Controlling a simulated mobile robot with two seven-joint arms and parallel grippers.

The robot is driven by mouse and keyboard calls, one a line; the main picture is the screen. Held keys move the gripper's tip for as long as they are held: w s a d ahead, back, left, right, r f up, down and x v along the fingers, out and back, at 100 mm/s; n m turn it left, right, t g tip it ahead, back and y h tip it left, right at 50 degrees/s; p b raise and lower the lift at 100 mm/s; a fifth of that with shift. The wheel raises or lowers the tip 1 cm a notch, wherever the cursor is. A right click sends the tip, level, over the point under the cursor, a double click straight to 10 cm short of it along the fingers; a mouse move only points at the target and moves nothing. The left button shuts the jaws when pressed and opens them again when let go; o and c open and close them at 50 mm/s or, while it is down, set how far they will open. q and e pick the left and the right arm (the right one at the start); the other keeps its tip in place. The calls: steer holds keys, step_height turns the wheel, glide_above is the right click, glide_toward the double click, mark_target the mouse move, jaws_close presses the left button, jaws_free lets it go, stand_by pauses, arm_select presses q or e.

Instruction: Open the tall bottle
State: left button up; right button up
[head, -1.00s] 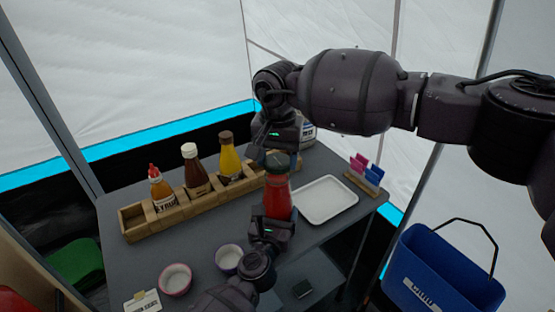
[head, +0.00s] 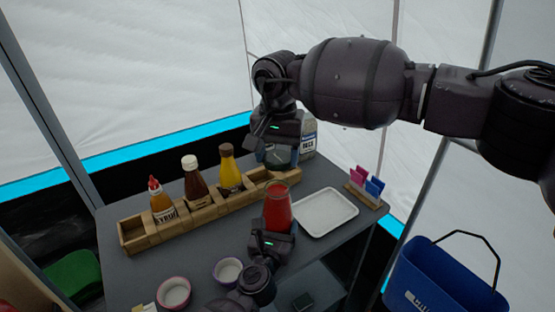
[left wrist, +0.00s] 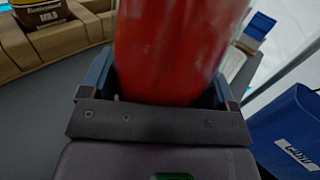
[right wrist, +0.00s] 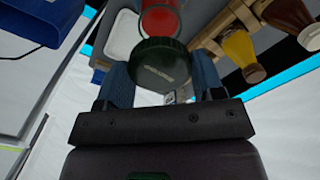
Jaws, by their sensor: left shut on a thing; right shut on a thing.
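The tall bottle (head: 277,208) is clear with red contents and stands upright above the grey table, its top open. My left gripper (head: 270,240) is shut around its lower part, and the bottle fills the jaws in the left wrist view (left wrist: 170,50). My right gripper (head: 281,148) is shut on the dark green cap (head: 278,159), held just above the bottle mouth with a gap between. In the right wrist view the cap (right wrist: 162,66) sits between the fingers, with the red bottle (right wrist: 160,20) beyond it.
A wooden rack (head: 138,238) holds syrup (head: 161,200), brown (head: 194,178) and yellow (head: 230,170) bottles. A white tray (head: 326,212) lies to the right. Two small bowls (head: 174,293) (head: 228,271) stand in front. A blue bucket (head: 440,275) is beyond the table's right side.

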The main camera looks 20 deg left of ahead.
arm_select(q)
steer(key=o, duration=1.6)
steer(key=shift+s, duration=0.1)
